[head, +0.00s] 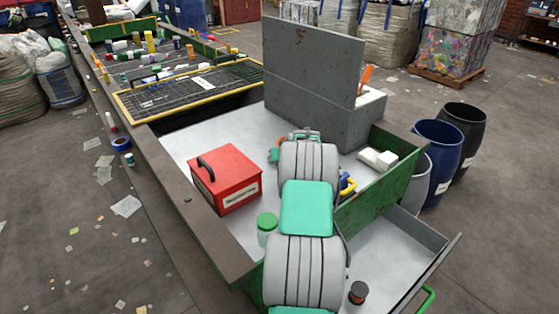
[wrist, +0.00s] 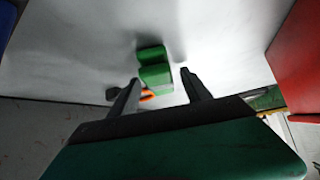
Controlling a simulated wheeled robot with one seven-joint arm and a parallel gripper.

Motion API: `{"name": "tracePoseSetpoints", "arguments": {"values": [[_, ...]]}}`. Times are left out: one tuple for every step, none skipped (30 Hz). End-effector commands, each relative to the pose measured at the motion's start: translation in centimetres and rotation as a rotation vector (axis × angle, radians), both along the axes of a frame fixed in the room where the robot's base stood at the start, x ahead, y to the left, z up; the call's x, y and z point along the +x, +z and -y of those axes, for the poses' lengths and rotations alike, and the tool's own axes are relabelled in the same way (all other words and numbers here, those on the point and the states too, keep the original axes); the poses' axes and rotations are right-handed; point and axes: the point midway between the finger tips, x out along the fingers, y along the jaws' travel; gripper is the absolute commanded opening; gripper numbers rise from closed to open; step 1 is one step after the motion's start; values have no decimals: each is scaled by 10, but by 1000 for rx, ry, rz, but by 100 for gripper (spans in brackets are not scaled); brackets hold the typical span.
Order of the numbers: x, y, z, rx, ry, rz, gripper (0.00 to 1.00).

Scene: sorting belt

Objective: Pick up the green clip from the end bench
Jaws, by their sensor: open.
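The green clip (wrist: 155,66) lies on the pale top of the end bench (head: 185,150). In the wrist view it is just ahead of my gripper (wrist: 160,79), roughly between the lines of the two fingers. The fingers are apart and empty, one on each side of the clip's near part. I cannot tell how high the fingertips are above the bench. A small orange thing (wrist: 148,95) shows between the fingers, nearer than the clip. In the head view my arm reaches over the bench and hides the fingers; I cannot make out the clip there.
A red box (head: 228,180) stands left of my arm; its side shows in the wrist view (wrist: 300,60). A green-lidded jar (head: 267,228) is close to my arm. A grey partition (head: 313,70) rises behind. An open drawer (head: 395,250) holds a dark spool (head: 357,292). White blocks (head: 377,158) lie right.

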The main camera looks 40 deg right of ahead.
Motion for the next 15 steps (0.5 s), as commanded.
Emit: {"name": "tracePoseSetpoints", "arguments": {"values": [[0, 0, 0, 1, 1, 0, 54], [0, 0, -1, 1, 1, 0, 51], [0, 0, -1, 1, 1, 0, 48], [0, 0, -1, 0, 1, 0, 46], [0, 0, -1, 0, 1, 0, 43], [0, 0, -1, 0, 1, 0, 40], [0, 0, -1, 0, 1, 0, 38], [0, 0, -1, 0, 1, 0, 35], [1, 0, -1, 0, 1, 0, 32], [1, 0, -1, 0, 1, 0, 29], [0, 0, -1, 0, 1, 0, 27], [1, 0, -1, 0, 1, 0, 24], [1, 0, -1, 0, 1, 0, 21], [1, 0, -1, 0, 1, 0, 19], [1, 0, -1, 0, 1, 0, 15]]}}
